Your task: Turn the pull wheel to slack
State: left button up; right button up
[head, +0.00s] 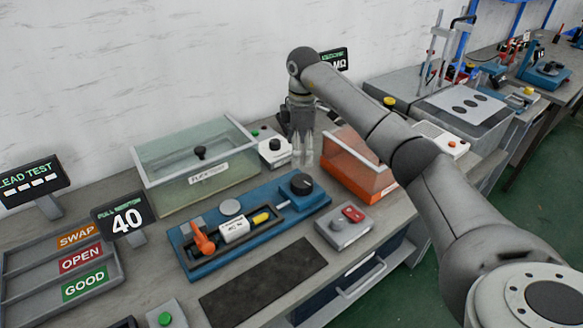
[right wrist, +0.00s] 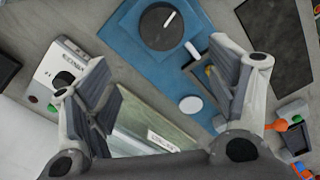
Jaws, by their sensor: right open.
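The pull wheel is a black round knob (head: 301,184) at the right end of a blue fixture (head: 318,205). In the right wrist view the wheel (right wrist: 160,32) shows a white mark on its top, pointing up and to the right. My right gripper (head: 303,160) points down above and behind the wheel, apart from it. It is open and empty, and in the right wrist view its fingers (right wrist: 163,80) stand wide apart with the wheel beyond them. A display (head: 124,220) marked for pull in newtons reads 40. My left gripper is not in view.
The fixture also carries an orange lever (head: 203,240), a white block (head: 233,229) and a grey disc (head: 230,207). A clear-lidded box (head: 195,165) and an orange bin (head: 358,165) stand behind. A grey box with a red switch (head: 343,229) and a dark mat (head: 262,281) lie in front.

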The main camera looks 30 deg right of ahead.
aim_at(302, 180)
jog(key=f, duration=0.1)
jog(key=s+f, duration=0.1)
jog(key=shift+s+d+f+p, duration=0.15)
jog(key=shift+d+f+p, duration=0.2)
jog(key=shift+f+p, duration=0.05)
notch_tip(302, 180, down, 4)
jog(key=shift+r, duration=0.25)
jog(key=shift+w+f+p, duration=0.2)
jog(key=shift+f+p, duration=0.25)
jog(key=shift+f, duration=1.4)
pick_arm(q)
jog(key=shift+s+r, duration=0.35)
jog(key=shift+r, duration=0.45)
pick_arm(e)
jog(key=c, duration=1)
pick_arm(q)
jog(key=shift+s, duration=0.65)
